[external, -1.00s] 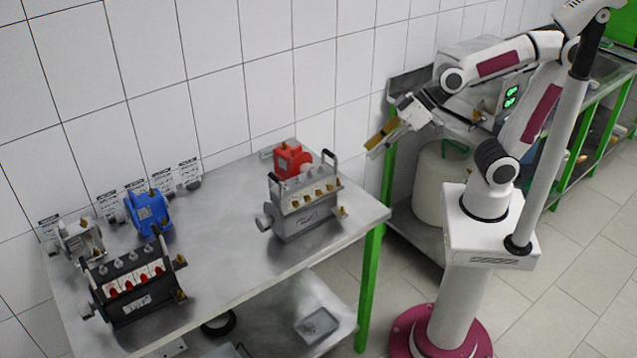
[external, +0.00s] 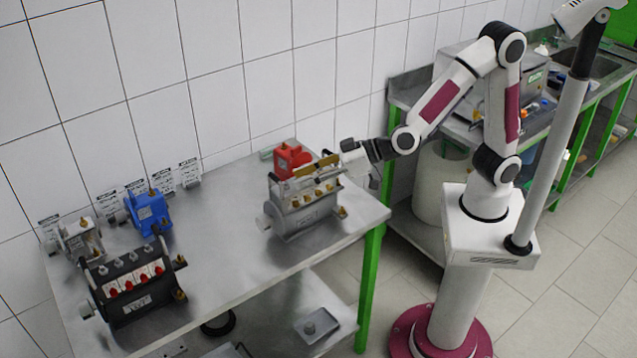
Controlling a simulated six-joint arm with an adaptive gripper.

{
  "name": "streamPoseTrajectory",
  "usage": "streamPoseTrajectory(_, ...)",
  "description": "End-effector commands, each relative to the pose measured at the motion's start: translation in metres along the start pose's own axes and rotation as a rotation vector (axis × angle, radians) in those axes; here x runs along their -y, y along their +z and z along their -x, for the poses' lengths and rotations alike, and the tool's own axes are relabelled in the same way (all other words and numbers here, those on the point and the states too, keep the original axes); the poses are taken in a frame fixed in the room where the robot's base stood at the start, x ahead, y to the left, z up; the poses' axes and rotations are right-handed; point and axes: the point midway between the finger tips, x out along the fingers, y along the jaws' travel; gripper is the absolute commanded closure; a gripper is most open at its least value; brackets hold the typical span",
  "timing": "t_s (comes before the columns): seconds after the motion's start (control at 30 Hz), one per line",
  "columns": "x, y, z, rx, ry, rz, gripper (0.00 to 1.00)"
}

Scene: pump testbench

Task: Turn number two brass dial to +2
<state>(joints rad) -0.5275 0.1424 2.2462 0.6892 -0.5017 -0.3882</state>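A grey pump unit (external: 305,218) with a row of several small brass dials (external: 318,192) on its front stands at the right end of the steel table. Which dial is number two, and where each points, is too small to read. My gripper (external: 304,169) is above this unit, reaching in from the right with its brass-coloured fingers pointing left. The fingers appear just above the dial row, over the top of the unit. I cannot tell whether they touch it, or whether they are open or shut. The fingers partly cover the unit's top and handles.
A red pump (external: 290,158) stands close behind the grey unit. A black unit with red dials (external: 128,286), a blue pump (external: 148,211) and a small grey pump (external: 79,238) stand at the left. The table's middle (external: 222,225) is clear.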

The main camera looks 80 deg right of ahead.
Motion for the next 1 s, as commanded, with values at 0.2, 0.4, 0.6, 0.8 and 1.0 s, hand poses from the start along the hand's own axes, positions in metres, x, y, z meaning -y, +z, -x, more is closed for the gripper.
streamPoseTrajectory(0.2,0.009,0.016,-0.026,-0.059,0.077,0.036,0.70)
streamPoseTrajectory(0.4,0.012,0.031,-0.041,-0.106,0.153,0.079,0.70)
streamPoseTrajectory(0.6,0.013,0.048,-0.050,-0.147,0.232,0.129,0.70)
streamPoseTrajectory(0.8,0.013,0.067,-0.053,-0.187,0.317,0.196,0.70)
streamPoseTrajectory(1.0,0.011,0.088,-0.051,-0.230,0.415,0.281,0.70)
